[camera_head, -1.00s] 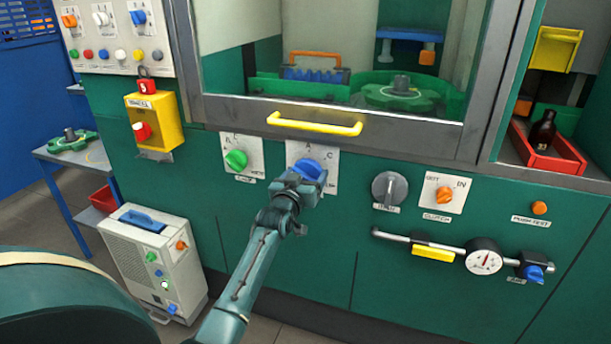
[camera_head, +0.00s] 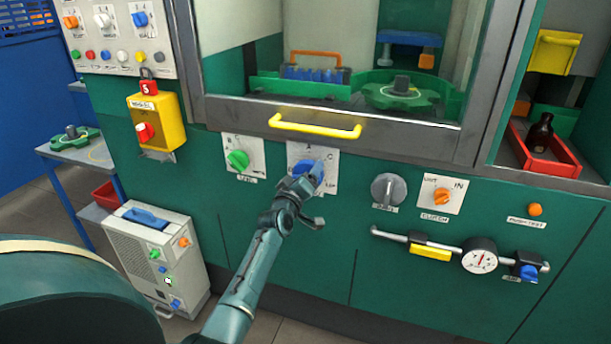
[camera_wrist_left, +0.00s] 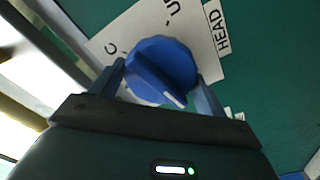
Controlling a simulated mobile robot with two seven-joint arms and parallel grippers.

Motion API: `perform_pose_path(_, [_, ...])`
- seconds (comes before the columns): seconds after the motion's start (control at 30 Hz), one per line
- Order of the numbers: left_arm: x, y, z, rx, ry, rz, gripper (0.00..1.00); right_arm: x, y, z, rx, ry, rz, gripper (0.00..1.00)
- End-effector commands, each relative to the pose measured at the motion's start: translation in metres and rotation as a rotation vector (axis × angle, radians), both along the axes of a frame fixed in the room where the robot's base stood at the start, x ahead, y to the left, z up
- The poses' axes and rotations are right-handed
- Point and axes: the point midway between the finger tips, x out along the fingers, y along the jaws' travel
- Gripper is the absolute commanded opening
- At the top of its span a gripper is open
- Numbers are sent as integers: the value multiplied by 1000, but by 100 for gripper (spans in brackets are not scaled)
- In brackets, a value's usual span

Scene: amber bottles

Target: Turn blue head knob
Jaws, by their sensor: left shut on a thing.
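The blue head knob (camera_head: 307,169) sits on a white plate (camera_head: 325,158) on the green machine front, below the yellow handle. In the left wrist view the knob (camera_wrist_left: 160,70) has a raised grip bar with a white mark, and the plate shows the word HEAD and a letter C. My left gripper (camera_head: 303,180) is at the knob, with one finger on each side of it in the left wrist view (camera_wrist_left: 162,88). It is shut on the knob. The gripper hides part of the plate in the head view. My right gripper is not in view.
A green knob (camera_head: 238,160) is left of the blue one. A grey knob (camera_head: 388,190) and an orange knob (camera_head: 441,196) are to the right. The yellow handle (camera_head: 315,127) juts out just above. A rail with a gauge (camera_head: 479,256) runs lower right.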

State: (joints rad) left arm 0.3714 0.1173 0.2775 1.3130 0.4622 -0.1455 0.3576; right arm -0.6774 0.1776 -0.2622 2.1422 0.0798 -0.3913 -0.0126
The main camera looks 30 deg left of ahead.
Motion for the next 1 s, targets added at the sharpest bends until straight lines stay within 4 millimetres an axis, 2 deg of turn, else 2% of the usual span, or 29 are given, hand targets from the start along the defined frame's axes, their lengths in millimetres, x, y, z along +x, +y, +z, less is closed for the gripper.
perform_pose_path(0.63, [0, 0, -1, -59, -13, 0, 52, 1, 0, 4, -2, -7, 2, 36])
perform_pose_path(0.67, [0, 0, -1, -59, -13, 0, 76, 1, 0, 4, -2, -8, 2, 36])
perform_pose_path(0.9, [0, 0, -1, -58, -13, -1, 95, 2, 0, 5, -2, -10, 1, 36])
perform_pose_path(1.0, [0, 0, -1, -57, -13, -1, 97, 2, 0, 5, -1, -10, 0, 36])
